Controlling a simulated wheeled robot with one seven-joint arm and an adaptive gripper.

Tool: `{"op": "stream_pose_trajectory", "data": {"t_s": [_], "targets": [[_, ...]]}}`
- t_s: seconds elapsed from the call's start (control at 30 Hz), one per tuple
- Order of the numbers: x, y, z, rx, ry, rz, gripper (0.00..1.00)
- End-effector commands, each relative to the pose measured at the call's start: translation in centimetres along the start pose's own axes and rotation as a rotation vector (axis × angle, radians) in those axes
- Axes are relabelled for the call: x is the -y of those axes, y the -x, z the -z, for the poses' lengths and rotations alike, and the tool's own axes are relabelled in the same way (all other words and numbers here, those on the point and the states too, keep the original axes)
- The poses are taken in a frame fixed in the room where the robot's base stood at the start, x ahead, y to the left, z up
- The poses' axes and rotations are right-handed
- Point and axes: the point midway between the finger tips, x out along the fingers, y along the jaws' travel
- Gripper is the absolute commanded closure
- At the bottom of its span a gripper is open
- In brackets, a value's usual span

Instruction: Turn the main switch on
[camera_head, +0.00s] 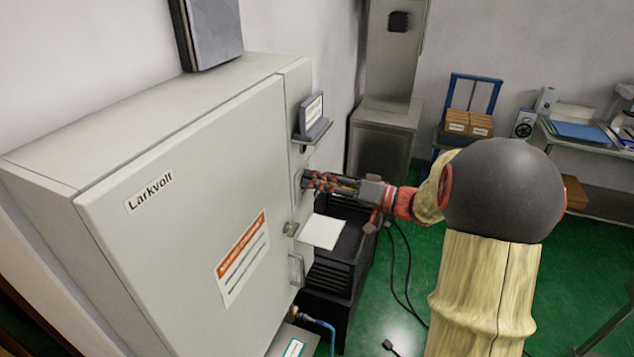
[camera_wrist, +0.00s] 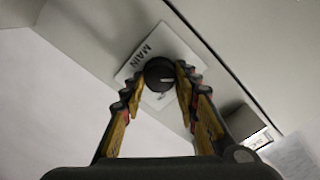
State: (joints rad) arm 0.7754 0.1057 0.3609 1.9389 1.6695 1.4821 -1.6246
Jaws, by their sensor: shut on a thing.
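The main switch (camera_wrist: 158,70) is a round black knob with a white pointer mark, in the middle of the wrist view. It sits on a white plate (camera_wrist: 141,55) lettered MAIN, on the cabinet's face. My gripper (camera_wrist: 160,79) has one finger on each side of the knob and is shut on it. In the head view my gripper (camera_head: 308,181) reaches from the right to the narrow right-hand face of the grey Larkvolt cabinet (camera_head: 190,150). There the fingers hide most of the switch. The pointer's exact setting is hard to read.
A small bracket with a labelled card (camera_head: 313,112) juts out above my gripper. A latch (camera_head: 291,229) and handle (camera_head: 296,268) are below on the cabinet. A black unit with white paper (camera_head: 322,232) stands under my arm. A dark cable (camera_head: 408,270) runs to the green floor.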

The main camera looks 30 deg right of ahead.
Motion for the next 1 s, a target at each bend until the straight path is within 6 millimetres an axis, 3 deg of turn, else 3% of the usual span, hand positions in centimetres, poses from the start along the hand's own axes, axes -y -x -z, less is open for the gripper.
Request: {"op": "stream_pose_trajectory", "data": {"t_s": [0.47, 1.0], "targets": [[-0.09, 0.01, -0.05, 0.0, -0.083, -0.001, 0.95], [-0.08, 0.02, 0.05, 0.0, -0.547, -0.001, 0.95]]}}
